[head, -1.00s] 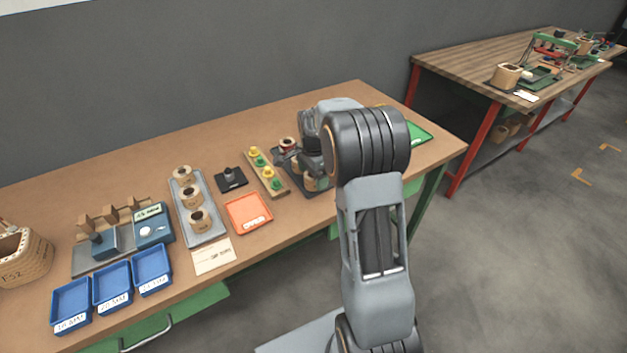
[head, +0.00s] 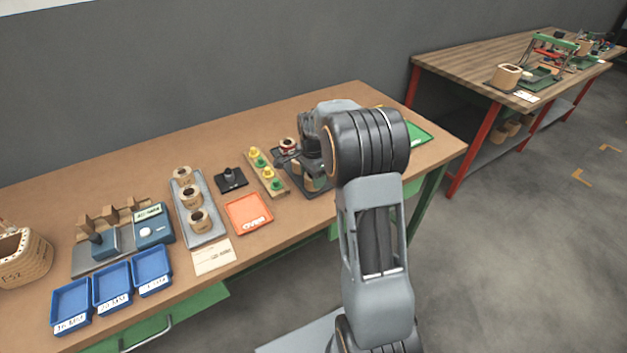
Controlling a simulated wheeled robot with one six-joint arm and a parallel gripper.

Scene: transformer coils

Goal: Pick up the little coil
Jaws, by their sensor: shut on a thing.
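A little coil (head: 288,144) with a pale top and a dark reddish band shows at the left side of my wrist, toward the back of the brown bench. My gripper (head: 287,153) is at this coil and appears shut on it; the fingers are small and partly hidden by my own arm. I cannot tell whether the coil is clear of what lies under it. Larger tan coils (head: 313,182) stand on a dark tray just below my wrist, partly covered by my arm.
Left of my gripper are a wooden strip with yellow and green pieces (head: 266,170), a black fixture (head: 231,179), an orange tray (head: 249,213) and a grey tray (head: 208,234) with three coils. Blue bins (head: 112,287) line the front left. A green tray (head: 418,133) lies right.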

